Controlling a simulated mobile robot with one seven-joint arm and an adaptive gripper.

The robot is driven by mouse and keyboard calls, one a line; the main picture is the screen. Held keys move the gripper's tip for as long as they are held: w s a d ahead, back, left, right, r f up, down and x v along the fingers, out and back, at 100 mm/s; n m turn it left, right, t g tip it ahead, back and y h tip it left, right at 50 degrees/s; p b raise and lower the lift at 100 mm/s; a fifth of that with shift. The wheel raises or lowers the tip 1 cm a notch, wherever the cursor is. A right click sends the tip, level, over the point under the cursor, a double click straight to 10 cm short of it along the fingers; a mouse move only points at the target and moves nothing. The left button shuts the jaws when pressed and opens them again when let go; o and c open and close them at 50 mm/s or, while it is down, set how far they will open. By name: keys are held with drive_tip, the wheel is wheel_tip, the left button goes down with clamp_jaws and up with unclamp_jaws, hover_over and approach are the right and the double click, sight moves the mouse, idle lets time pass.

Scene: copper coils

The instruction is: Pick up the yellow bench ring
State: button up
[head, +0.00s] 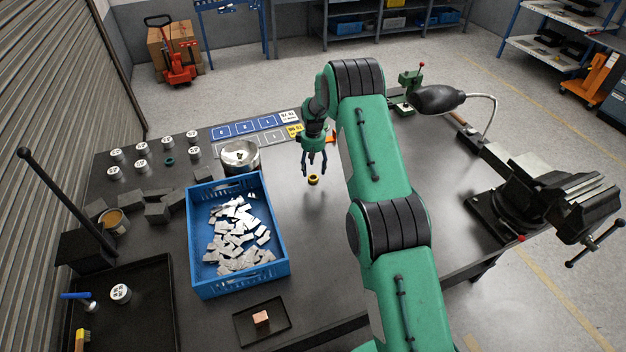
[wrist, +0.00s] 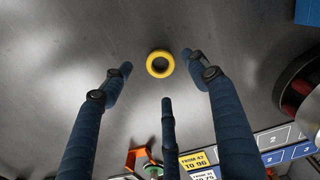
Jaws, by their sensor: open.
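The yellow bench ring (head: 313,180) lies flat on the dark bench top, right of the blue crate. In the wrist view the ring (wrist: 160,64) shows whole, with bare bench all around it. My gripper (head: 314,171) hangs above the bench with its fingers pointing down, just above the ring in the head view. In the wrist view my gripper (wrist: 160,78) has its three fingers spread apart, with the ring between and slightly beyond the fingertips. It is open and empty, and no finger appears to touch the ring.
A blue crate (head: 281,268) of pale scraps and a metal pot (head: 240,157) stand left of the ring. Number cards (head: 291,117) lie behind it. An orange object (wrist: 135,160) is near the fingers. A vise (head: 540,190) stands far right. Bench in front of the ring is clear.

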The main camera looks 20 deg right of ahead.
sight(314, 175)
drive_tip(key=shift+s+f, duration=0.1)
drive_tip(key=shift+f, duration=2.5)
drive_tip(key=c, duration=1.4)
